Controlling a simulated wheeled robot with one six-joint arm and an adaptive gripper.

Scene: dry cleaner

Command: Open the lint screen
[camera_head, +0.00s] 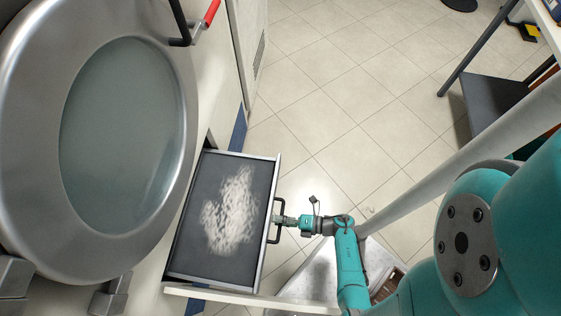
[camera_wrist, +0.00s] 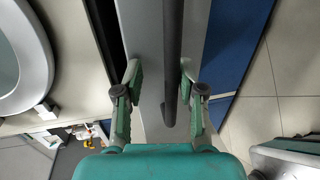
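The lint screen (camera_head: 190,225) is a dark, flat drawer with a pale frame, pulled out from below the large round machine door in the head view. A patch of whitish lint (camera_head: 230,212) lies on it. Its dark bar handle (camera_head: 277,236) sits on the front edge, and the handle also shows in the wrist view (camera_wrist: 172,50). My gripper (camera_head: 280,220) is at the handle. In the wrist view my gripper (camera_wrist: 160,82) has its fingers apart, one on each side of the bar. The bar is nearer the right finger, and I cannot tell whether they touch.
The round metal door (camera_head: 185,90) stands left of the drawer. A red-gripped lever (camera_head: 210,14) is above. A table with a grey lower shelf (camera_head: 492,100) stands at upper right. The tiled floor (camera_head: 340,110) between is mostly clear.

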